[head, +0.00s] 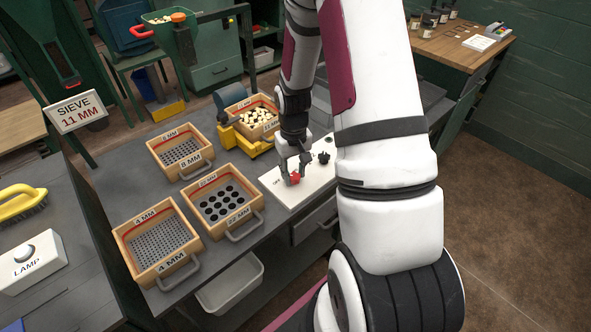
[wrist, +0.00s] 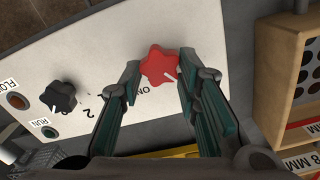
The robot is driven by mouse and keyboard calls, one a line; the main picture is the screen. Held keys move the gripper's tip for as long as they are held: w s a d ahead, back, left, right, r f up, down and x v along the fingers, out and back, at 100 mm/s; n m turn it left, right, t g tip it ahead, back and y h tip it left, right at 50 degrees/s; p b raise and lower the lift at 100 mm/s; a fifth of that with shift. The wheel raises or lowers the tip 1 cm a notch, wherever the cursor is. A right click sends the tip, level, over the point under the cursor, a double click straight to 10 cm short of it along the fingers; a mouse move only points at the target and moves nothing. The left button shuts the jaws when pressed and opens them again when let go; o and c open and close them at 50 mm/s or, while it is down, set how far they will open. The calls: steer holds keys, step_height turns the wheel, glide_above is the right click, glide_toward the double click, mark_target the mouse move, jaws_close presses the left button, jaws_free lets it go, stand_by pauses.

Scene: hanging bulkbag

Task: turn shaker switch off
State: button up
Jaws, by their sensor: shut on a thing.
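The shaker switch appears to be a red star-shaped knob (wrist: 160,66) on a white control panel (wrist: 100,30) in the wrist view. A white pointer mark on the knob points to its lower right, and "ON" is printed near it. My gripper (wrist: 158,82) has one finger on each side of the knob and is shut on it. In the head view the red knob (head: 293,178) is partly hidden by my gripper (head: 294,170), which reaches down from above onto the panel (head: 310,185).
A black knob (wrist: 59,97) sits beside the red one on the panel. Wooden sieves stand left of the panel, including the 11 mm-marked area's sign (head: 78,112) behind and a sieve with large holes (head: 222,203) close by. A wooden box of pale pieces (head: 252,117) stands behind.

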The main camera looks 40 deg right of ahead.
mark_target(293, 174)
steer(key=shift+n+p, duration=0.3)
steer(key=shift+n, duration=0.7)
steer(key=o, duration=1.2)
steer(key=shift+c, duration=0.2)
step_height(293, 174, up, 12)
